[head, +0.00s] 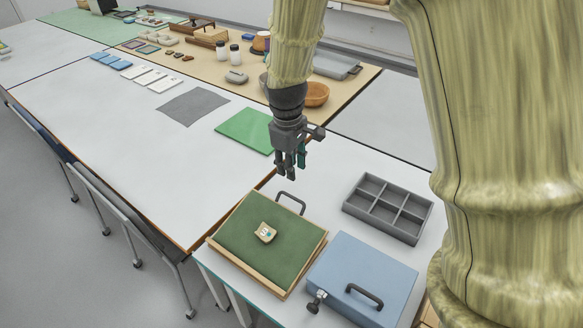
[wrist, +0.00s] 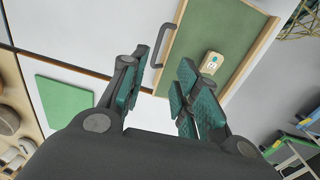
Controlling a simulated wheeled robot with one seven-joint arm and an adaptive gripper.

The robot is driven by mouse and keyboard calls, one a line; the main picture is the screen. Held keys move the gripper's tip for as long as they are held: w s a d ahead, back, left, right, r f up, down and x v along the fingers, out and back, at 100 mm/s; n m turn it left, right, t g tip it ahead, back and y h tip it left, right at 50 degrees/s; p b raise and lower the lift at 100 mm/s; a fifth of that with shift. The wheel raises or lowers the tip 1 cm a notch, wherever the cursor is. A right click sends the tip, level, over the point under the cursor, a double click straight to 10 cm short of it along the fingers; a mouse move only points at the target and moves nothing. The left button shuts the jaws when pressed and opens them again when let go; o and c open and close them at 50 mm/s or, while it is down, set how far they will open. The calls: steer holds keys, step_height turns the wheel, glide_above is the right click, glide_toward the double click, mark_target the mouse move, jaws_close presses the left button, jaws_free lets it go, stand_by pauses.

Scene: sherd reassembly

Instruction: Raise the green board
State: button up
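The green board (head: 245,238) lies on the table in a light wooden frame, with a dark handle (head: 291,202) at its far edge. A small pale sherd (head: 266,232) with a bluish mark rests on it. In the wrist view the board (wrist: 200,38) is at the upper right, its handle (wrist: 163,46) on its left side and the sherd (wrist: 211,62) partly near my right finger. My gripper (head: 291,168) hangs above the table, just beyond the handle and apart from it. Its fingers (wrist: 157,92) are spread and nothing is between them.
A blue case (head: 350,265) with a dark handle and a knob sits right of the board. A grey compartment tray (head: 388,208) stands behind it. A flat green mat (head: 246,130) and a grey mat (head: 193,106) lie farther back. White table between is clear.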

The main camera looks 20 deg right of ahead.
steer(key=shift+w+d+f, duration=0.1)
steer(key=shift+f, duration=0.05)
steer(key=c, duration=0.6)
steer(key=shift+w+d+f+m+b, duration=0.15)
steer(key=shift+d+f+m+b, duration=0.15)
steer(key=shift+m, duration=0.4)
jaws_close()
steer(key=w+d+f+m+g+y+b, duration=0.4)
steer(key=d+f+m, duration=0.6)
steer(key=m, duration=0.7)
steer(key=shift+t+y, duration=0.4)
steer(key=p+x, duration=0.1)
steer(key=x, duration=0.6)
steer(key=shift+s+d+f, duration=0.1)
steer(key=shift+s+f, duration=0.1)
steer(key=shift+s, duration=0.05)
steer(key=shift+s+a+r, duration=0.1)
steer(key=shift+a, duration=0.15)
steer(key=shift+s+a+r+p, duration=0.35)
steer(key=shift+a+r, duration=0.15)
steer(key=shift+r, duration=0.05)
steer(key=shift+s+a+r+p, duration=0.35)
steer(key=shift+a+r, duration=0.15)
steer(key=shift+r, duration=0.05)
